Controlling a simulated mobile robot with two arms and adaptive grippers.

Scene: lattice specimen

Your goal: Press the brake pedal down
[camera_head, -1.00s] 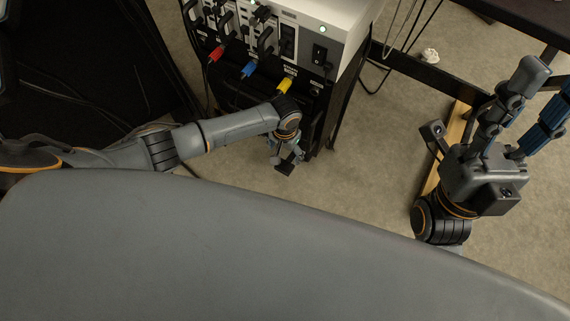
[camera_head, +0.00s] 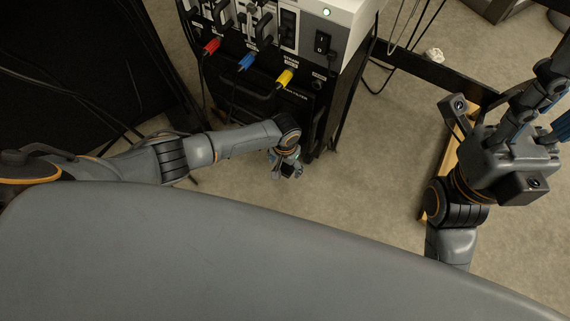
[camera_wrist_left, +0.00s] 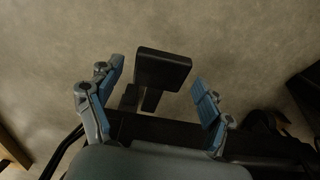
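In the left wrist view a black rectangular pedal (camera_wrist_left: 163,68) on a short stem lies between the two blue fingers of my left gripper (camera_wrist_left: 156,82). The fingers are spread, one on each side of the pedal, with gaps to it. Whether the pedal is pressed down cannot be told. In the head view my left gripper (camera_head: 286,166) hangs low by the lower front of the black equipment cart (camera_head: 262,108); the pedal cannot be made out clearly there. My right gripper (camera_head: 545,105) is at the right, away from the cart, its blue fingers apart and empty, partly cut off.
A white and black device (camera_head: 335,30) with red, blue and yellow plugs tops the cart. A black frame with cables stands right of it. A light wooden piece (camera_head: 440,165) lies near my right arm. Carpeted floor is clear between my arms.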

